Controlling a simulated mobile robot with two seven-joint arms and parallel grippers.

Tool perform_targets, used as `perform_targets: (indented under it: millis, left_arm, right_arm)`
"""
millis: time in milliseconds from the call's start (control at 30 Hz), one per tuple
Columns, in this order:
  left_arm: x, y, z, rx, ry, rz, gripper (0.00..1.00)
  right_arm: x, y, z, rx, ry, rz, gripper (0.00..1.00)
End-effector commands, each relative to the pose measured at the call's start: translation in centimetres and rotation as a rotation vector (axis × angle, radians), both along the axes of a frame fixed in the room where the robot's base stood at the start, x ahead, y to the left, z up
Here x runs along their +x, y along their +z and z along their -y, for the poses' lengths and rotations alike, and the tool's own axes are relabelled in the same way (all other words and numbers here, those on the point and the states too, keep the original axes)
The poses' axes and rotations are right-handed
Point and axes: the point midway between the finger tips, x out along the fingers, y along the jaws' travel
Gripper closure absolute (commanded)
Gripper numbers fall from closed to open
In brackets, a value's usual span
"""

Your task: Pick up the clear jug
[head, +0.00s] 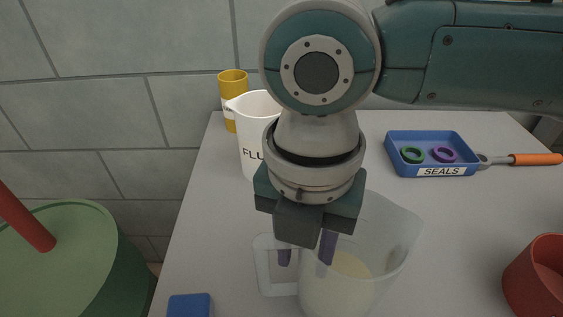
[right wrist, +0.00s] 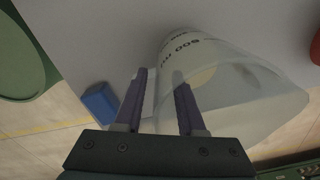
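The clear jug (head: 392,240) is a translucent pitcher standing on the grey table, with pale liquid low inside and a loop handle on its left. My right gripper (head: 306,252) is above and beside the handle, pointing down, its dark purple fingers apart. In the right wrist view the jug (right wrist: 235,95) shows printed marks and lies right of the fingers. A pale strip of the handle shows between the fingertips of my right gripper (right wrist: 160,82); I cannot tell whether either finger touches it. My left gripper is not in view.
A white jug (head: 253,150) and a yellow cup (head: 232,85) stand behind. A blue SEALS tray (head: 441,171) holds a green and a purple ring, with an orange-handled tool (head: 530,160) beside it. A red cup (head: 535,275) and a blue block (head: 190,305) stand near the front.

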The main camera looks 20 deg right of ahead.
Motion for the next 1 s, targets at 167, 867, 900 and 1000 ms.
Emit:
perform_targets:
  millis: [167, 867, 900, 1000]
  left_arm:
    - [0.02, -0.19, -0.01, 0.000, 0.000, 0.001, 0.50]
    - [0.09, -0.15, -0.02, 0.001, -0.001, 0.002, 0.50]
    - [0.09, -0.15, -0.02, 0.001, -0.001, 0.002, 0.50]
    - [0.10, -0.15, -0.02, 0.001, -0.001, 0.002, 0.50]
  right_arm:
    - [-0.01, -0.89, 0.01, -0.001, 0.001, 0.001, 0.61]
    - [-0.01, -0.81, -0.01, -0.001, 0.001, 0.001, 1.00]
    - [-0.01, -0.81, -0.01, -0.001, 0.001, 0.001, 1.00]
    - [-0.01, -0.81, -0.01, -0.001, 0.001, 0.001, 1.00]
